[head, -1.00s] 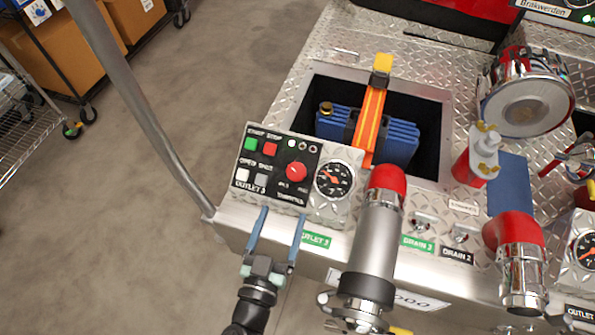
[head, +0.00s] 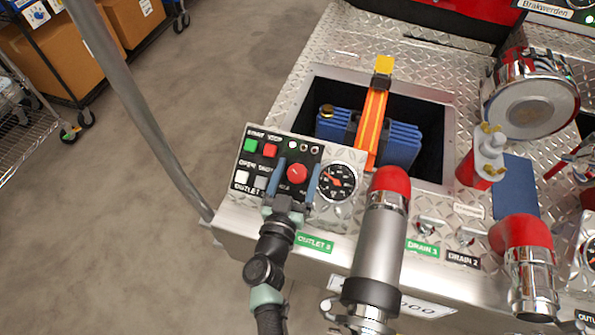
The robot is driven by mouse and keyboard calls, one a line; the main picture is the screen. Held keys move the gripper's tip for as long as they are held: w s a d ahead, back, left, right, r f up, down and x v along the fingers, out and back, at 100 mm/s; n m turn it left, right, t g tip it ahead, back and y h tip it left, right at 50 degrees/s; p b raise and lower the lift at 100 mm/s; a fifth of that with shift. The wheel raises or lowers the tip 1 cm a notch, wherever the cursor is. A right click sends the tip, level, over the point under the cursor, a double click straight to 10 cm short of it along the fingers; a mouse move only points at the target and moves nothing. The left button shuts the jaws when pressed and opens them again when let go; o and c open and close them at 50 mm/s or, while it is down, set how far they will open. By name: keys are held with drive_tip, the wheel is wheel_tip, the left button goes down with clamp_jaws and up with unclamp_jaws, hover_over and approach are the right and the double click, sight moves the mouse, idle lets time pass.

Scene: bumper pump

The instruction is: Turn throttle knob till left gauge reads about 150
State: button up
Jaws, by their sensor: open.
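The throttle knob (head: 297,174) is a round red knob on the black control panel, at the left of the pump deck. The left gauge (head: 337,181) is a round black dial just right of the knob; its reading is too small to make out. My gripper (head: 296,176) is open, with one blue finger on the left side of the knob and one on the right. The fingers lie over the panel; I cannot tell whether they touch the knob. The gripper body hides part of the panel's lower edge.
Green (head: 250,145) and red (head: 270,150) buttons sit left of the knob, with white and grey ones below. A grey pipe with a red cap (head: 391,180) stands right of the gauge. A grey pole (head: 140,110) rises at the left.

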clamp_jaws()
idle(0.3)
drive_tip(key=shift+m+h+p, duration=0.3)
drive_tip(key=shift+r+m+g+h+p, duration=0.15)
drive_tip(key=shift+m+g+h+p, duration=0.5)
drive_tip(key=shift+m+h, duration=0.55)
drive_tip(key=m+g+h, duration=0.2)
drive_tip(key=m, duration=0.1)
drive_tip(key=shift+a+m+h+p, duration=0.1)
drive_tip(key=shift+m+h+p, duration=0.2)
drive_tip(key=shift+h, duration=0.1)
drive_tip(key=m+g+h, duration=0.1)
drive_tip(key=m+g+b, duration=0.1)
drive_tip(key=m, duration=0.1)
drive_tip(key=m+g+h, duration=0.1)
drive_tip(key=shift+f+m+g+h+b, duration=0.25)
drive_tip(key=shift+f+m+h+b, duration=0.05)
drive_tip(key=shift+m+b, duration=0.1)
drive_tip(key=shift+s+m+g+h+b, duration=0.1)
drive_tip(key=shift+m+g+h+b, duration=0.5)
drive_tip(key=shift+m+g+b, duration=0.95)
drive_tip(key=shift+r+m+g, duration=0.1)
drive_tip(key=shift+m+g, duration=0.45)
